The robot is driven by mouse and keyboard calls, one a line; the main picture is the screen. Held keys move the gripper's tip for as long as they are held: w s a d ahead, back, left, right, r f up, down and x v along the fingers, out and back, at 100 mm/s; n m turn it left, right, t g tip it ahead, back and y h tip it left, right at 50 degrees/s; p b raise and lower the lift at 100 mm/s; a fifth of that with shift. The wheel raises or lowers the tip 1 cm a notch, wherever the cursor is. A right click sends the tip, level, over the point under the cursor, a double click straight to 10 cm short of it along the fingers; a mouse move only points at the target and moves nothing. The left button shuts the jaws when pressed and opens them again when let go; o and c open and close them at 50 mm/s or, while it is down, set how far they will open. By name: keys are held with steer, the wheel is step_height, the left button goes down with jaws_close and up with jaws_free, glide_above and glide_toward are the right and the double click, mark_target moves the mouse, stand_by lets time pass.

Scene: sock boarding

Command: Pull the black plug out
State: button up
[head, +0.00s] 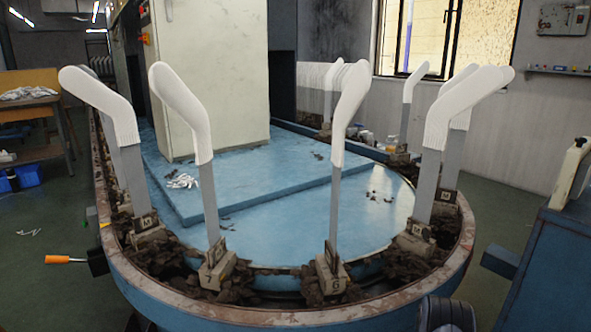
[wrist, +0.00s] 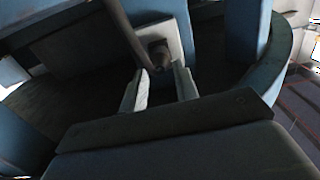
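The black plug (wrist: 160,54) shows in the wrist view, seated against a pale plate (wrist: 178,33) on a blue surface. A dark cable (wrist: 122,28) runs from the top of the picture down to it. My gripper (wrist: 161,69) is open, with its two pale fingers pointing at the plug, one to each side of its line. The plug appears just beyond or between the fingertips; I cannot tell whether they touch it. I cannot make out the plug in the head view.
Blue walls surround the plate, with a curved blue rim (wrist: 272,55) at the right. In the head view, an oval blue machine (head: 290,232) carries several upright boards with white socks (head: 183,110). A blue cabinet (head: 550,275) stands at the right; an orange-handled lever (head: 62,259) is at the left.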

steer(key=shift+b+x, duration=1.45)
steer(key=shift+x, duration=2.15)
steer(key=shift+s+d, duration=0.1)
steer(key=shift+s, duration=0.05)
stand_by(0.3)
steer(key=c, duration=0.4)
steer(key=o, duration=0.6)
steer(key=shift+c, duration=0.2)
steer(key=v, duration=0.8)
steer(key=shift+b, duration=0.3)
